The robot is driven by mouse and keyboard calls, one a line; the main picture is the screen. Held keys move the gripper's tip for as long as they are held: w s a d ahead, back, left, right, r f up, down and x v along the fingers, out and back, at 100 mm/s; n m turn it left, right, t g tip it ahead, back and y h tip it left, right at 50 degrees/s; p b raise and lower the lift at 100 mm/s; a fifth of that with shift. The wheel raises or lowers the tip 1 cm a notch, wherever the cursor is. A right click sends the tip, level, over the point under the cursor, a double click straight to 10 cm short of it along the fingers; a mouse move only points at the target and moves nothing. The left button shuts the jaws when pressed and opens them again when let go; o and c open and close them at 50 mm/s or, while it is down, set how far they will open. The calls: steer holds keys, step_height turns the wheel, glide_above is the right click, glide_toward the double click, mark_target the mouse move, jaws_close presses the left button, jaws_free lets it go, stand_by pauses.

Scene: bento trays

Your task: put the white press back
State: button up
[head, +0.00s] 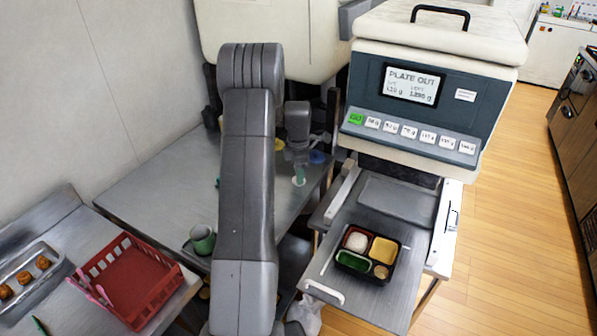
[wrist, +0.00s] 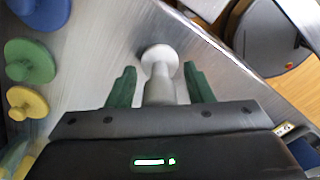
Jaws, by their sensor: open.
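The white press (wrist: 158,58) stands between the two green fingers of my gripper (wrist: 159,72) in the wrist view, its round white disc toward the top. The fingers are apart, with a gap showing on each side of the press. In the head view, my gripper (head: 299,166) is low over the grey metal table behind my arm, and a small part of the white press (head: 298,181) shows under it. Blue (wrist: 42,12), green (wrist: 28,62) and yellow (wrist: 24,103) presses are in a row at the left of the wrist view.
A black bento tray (head: 397,262) with filled compartments sits on the shelf before the rice machine (head: 425,100). A red basket (head: 130,283) and a metal tray (head: 33,290) with brown pieces are at left. A green cup (head: 202,240) stands beside my arm. The table's left part is clear.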

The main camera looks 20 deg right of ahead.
step_height(320, 180, up, 12)
steer(key=shift+r+b, duration=0.15)
steer(key=shift+b, duration=0.5)
step_height(320, 180, down, 12)
steer(key=shift+p, duration=0.8)
steer(key=shift+w+r, duration=0.1)
steer(key=shift+r, duration=0.15)
steer(key=shift+r+b, duration=0.3)
steer(key=shift+r, duration=1.05)
